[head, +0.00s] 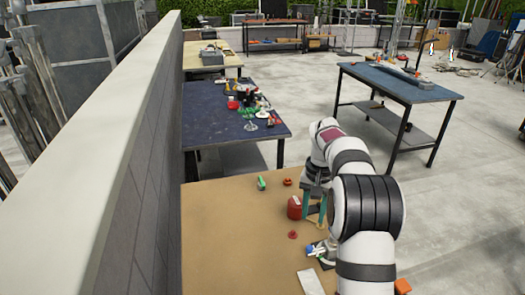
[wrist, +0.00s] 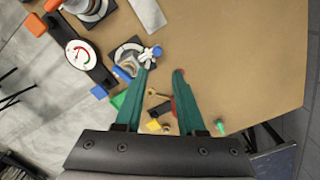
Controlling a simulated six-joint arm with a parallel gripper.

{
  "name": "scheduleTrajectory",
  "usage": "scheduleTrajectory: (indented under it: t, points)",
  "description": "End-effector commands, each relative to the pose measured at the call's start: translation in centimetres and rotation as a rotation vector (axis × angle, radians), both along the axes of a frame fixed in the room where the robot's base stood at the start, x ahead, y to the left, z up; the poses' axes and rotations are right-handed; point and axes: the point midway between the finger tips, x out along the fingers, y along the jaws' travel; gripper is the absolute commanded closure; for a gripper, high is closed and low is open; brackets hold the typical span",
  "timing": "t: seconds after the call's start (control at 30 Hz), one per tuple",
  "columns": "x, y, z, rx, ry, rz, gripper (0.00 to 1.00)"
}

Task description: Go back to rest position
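My gripper (head: 314,218) hangs over the tan tabletop (head: 225,230) in the head view, with its teal fingers pointing down. In the wrist view my gripper (wrist: 164,73) has its two teal fingers apart, with bare tabletop between the tips and nothing held. A red canister-like object (head: 294,207) stands just left of the fingers in the head view. In the wrist view a red object (wrist: 174,106) is partly hidden behind the right finger. A small blue and white item (head: 318,249) lies nearer the camera; it also shows by the left fingertip in the wrist view (wrist: 150,54).
Small red pieces (head: 293,235) and a green item (head: 262,184) lie on the tabletop. A concrete wall (head: 120,130) runs along the left. The tabletop's left part is clear.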

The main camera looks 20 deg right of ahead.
Motion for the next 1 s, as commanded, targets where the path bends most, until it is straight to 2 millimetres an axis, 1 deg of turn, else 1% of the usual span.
scheduleTrajectory:
  t: [0.07, 0.13, 0.17, 0.2, 0.27, 0.3, 0.37, 0.4, 0.5, 0.6, 0.63, 0.7, 1.0]
  points:
    - [-1.3, 1.8, 1.7, 0.008, -0.006, 0.013, 0.61]
    - [-4.3, 5.1, 4.3, 0.027, -0.011, 0.032, 0.61]
    - [-6.1, 6.9, 5.4, 0.036, -0.012, 0.044, 0.61]
    - [-9.0, 9.2, 6.7, 0.051, -0.014, 0.059, 0.61]
    - [-13.9, 12.4, 7.8, 0.075, -0.013, 0.08, 0.61]
    - [-17.4, 14.3, 7.9, 0.089, -0.011, 0.092, 0.61]
    - [-22.2, 16.5, 7.6, 0.109, -0.01, 0.112, 0.61]
    - [-25.1, 17.6, 7.0, 0.121, -0.008, 0.12, 0.61]
    - [-30.4, 19.2, 5.2, 0.143, -0.001, 0.137, 0.61]
    - [-32.9, 19.8, 4.0, 0.154, 0.005, 0.144, 0.61]
    - [-33.2, 19.8, 3.8, 0.155, 0.005, 0.145, 0.61]
    - [-33.5, 19.9, 3.6, 0.157, 0.007, 0.144, 0.61]
    - [-33.4, 19.9, 3.7, 0.156, 0.009, 0.144, 0.61]
